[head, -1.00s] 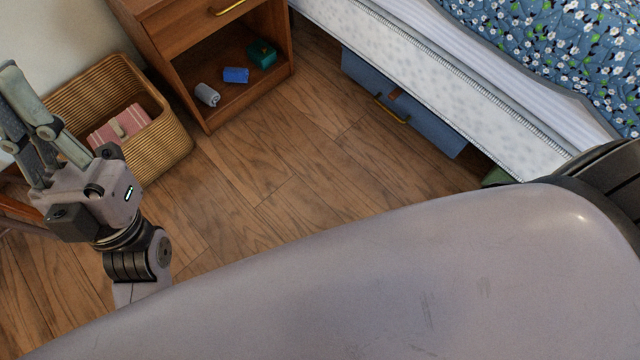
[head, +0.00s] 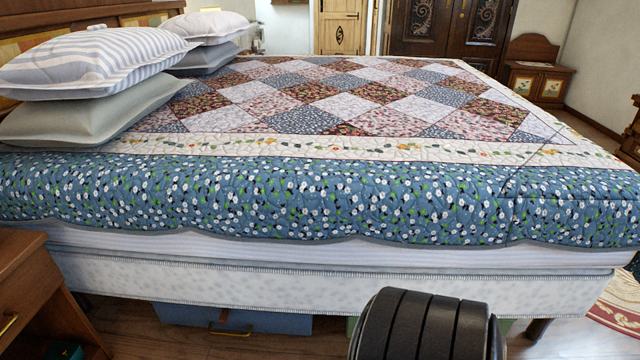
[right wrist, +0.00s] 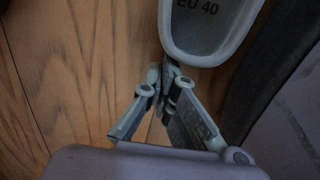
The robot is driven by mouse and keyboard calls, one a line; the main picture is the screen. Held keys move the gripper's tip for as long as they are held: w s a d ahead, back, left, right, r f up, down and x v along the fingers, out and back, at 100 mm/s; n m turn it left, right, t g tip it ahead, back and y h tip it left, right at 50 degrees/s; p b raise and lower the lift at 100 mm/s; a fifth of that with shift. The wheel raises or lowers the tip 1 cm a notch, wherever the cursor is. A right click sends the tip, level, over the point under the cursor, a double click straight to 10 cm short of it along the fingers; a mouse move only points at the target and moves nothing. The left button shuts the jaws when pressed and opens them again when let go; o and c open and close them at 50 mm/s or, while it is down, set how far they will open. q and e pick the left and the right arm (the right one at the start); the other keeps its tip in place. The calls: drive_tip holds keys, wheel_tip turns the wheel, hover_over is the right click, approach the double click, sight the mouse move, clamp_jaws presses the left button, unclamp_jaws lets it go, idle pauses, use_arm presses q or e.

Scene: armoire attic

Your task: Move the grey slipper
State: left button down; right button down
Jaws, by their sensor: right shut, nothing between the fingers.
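The grey slipper (right wrist: 208,50) lies on the wooden floor at the top of the right wrist view. Its pale rim and darker insole marked "EU 40" show, and its far end is cut off by the frame. My right gripper (right wrist: 168,80) is shut and empty. Its fingertips are right by the slipper's near rounded end; I cannot tell whether they touch it. The slipper does not show in the head view. My left gripper is out of view now.
A bed with a blue floral quilt (head: 300,200) fills the head view. A blue storage box (head: 232,319) sits under it. A wooden nightstand (head: 35,290) stands at the lower left, and a rug (head: 622,310) lies at the right. Bare floor (right wrist: 75,60) shows left of the slipper.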

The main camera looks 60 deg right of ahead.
wheel_tip(320, 180, up, 11)
idle(0.6)
drive_tip(key=shift+r, duration=0.1)
